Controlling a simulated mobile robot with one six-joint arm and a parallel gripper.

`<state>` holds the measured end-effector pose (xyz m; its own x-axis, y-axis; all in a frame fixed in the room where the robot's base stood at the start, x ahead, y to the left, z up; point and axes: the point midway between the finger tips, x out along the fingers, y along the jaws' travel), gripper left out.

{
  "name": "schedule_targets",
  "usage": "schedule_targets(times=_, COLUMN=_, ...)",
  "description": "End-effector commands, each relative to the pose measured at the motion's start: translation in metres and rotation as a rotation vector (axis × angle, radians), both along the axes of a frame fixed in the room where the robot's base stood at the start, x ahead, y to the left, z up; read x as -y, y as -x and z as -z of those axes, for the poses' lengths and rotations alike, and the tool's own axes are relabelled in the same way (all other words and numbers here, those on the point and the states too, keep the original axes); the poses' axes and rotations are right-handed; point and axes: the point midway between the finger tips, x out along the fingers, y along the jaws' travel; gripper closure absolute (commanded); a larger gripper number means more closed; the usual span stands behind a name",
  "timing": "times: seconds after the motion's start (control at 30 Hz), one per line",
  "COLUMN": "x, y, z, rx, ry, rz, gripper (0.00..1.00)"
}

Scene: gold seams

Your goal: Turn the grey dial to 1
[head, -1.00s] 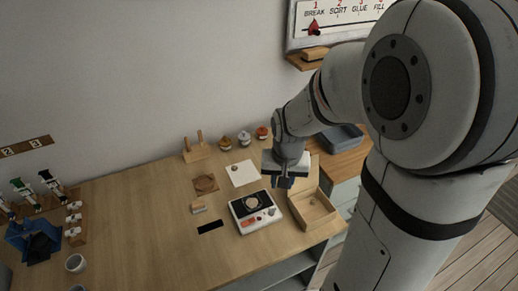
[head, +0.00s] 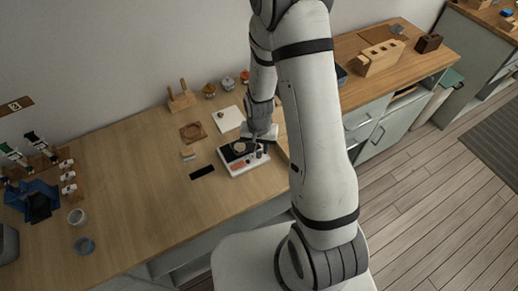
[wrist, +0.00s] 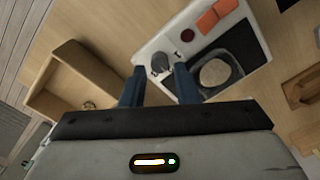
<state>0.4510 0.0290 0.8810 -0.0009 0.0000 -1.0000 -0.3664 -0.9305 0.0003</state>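A white device (head: 232,170) stands on the wooden table under my arm. The grey dial (wrist: 160,62) is at the device's near edge in the wrist view. My gripper (wrist: 158,78) points down at the dial with its two blue fingers apart, one on each side. Gaps show between dial and fingers. In the head view my gripper (head: 261,138) is over the device's right part. I cannot read dial marks.
An open wooden box (wrist: 70,80) lies close beside the device. A white sheet (head: 229,119), a wooden coaster (head: 193,132) and a black strip (head: 202,173) lie nearby. Several small jars stand at the back. The table's left middle is clear.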

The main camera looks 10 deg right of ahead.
Motion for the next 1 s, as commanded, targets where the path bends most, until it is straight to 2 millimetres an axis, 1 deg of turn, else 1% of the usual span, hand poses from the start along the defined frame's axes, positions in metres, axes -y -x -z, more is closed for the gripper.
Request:
schedule_targets(times=0.1, x=0.0, y=0.0, z=0.012, rx=-0.002, ry=0.0, rz=0.0, gripper=0.72)
schedule_targets(times=0.2, x=0.0, y=0.0, z=0.019, rx=-0.001, ry=0.001, rz=0.0, gripper=0.72)
schedule_targets(times=0.33, x=0.0, y=0.0, z=0.022, rx=0.0, ry=0.0, rz=0.0, gripper=0.72)
schedule_targets(times=0.57, x=0.0, y=0.0, z=0.023, rx=0.001, ry=0.0, rz=0.0, gripper=0.72)
schedule_targets(times=0.9, x=0.0, y=0.0, z=0.022, rx=0.001, ry=0.0, rz=0.0, gripper=1.0)
schedule_targets(times=1.0, x=0.0, y=0.0, z=0.022, rx=0.001, ry=0.0, rz=-0.001, gripper=1.0)
